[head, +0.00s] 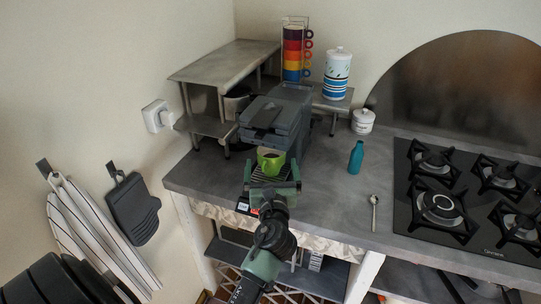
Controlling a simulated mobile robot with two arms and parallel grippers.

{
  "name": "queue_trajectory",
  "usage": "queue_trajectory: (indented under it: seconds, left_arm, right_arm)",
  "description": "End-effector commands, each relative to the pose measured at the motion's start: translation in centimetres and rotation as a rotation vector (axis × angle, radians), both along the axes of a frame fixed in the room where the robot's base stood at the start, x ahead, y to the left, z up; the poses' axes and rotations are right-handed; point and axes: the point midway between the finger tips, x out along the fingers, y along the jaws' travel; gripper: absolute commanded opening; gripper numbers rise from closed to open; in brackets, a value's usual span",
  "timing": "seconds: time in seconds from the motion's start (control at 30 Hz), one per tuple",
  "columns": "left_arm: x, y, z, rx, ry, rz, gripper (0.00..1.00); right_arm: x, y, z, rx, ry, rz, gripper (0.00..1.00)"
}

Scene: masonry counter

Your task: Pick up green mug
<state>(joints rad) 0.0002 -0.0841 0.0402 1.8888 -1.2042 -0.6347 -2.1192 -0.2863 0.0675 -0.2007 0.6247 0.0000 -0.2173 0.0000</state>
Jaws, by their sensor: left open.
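The green mug (271,163) stands under the front of a dark grey coffee machine (272,118) on the counter. My left gripper (272,178) is open just in front of the mug, its fingers pointing at it. The gripper body hides the mug's lower part. I cannot tell whether the fingers touch the mug. My right gripper does not show.
A teal bottle (356,157) and a spoon (374,212) are on the counter to the right, before the gas hob (465,195). A metal shelf (225,62) stands behind left. Stacked coloured cups (292,53) and a striped canister (337,72) stand behind.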

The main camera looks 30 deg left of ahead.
Motion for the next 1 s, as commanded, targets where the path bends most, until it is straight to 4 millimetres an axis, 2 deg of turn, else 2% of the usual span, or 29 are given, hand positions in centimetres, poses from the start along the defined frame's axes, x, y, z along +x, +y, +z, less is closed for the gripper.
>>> queue_trajectory:
  seconds: [0.03, 0.1, 0.2, 0.3, 0.4, 0.53, 0.67, 0.77, 0.97, 1.0]
  left_arm:
    - [0.5, 0.4, 0.1, 0.001, -0.001, 0.001, 1.00]
    - [1.2, 0.8, 0.0, 0.000, 0.000, 0.001, 1.00]
    - [2.5, 1.6, -0.4, -0.001, 0.000, 0.001, 1.00]
    - [3.8, 2.4, -0.5, 0.001, -0.001, 0.001, 1.00]
    - [4.5, 3.0, -0.5, -0.001, -0.001, 0.000, 1.00]
    - [4.8, 3.2, -0.6, -0.002, -0.001, -0.001, 1.00]
    - [4.8, 3.2, -0.6, -0.002, -0.001, -0.001, 1.00]
    - [4.8, 3.2, -0.6, -0.002, -0.001, -0.001, 0.78]
    - [4.8, 3.2, -0.6, -0.002, 0.000, -0.001, 0.22]
    - [4.8, 3.2, -0.5, -0.001, -0.003, -0.001, 0.21]
  right_arm:
    - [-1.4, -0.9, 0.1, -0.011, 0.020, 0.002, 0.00]
    - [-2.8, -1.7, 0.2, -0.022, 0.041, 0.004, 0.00]
    - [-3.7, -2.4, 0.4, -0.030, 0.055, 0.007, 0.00]
    - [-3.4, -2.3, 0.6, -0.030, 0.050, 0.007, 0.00]
    - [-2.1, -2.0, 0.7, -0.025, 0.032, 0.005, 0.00]
    - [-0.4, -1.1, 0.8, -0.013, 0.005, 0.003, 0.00]
    - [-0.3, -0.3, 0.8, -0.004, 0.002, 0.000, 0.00]
    - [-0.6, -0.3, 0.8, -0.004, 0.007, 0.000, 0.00]
    - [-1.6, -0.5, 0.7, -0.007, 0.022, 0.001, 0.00]
    - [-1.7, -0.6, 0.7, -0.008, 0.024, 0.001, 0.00]
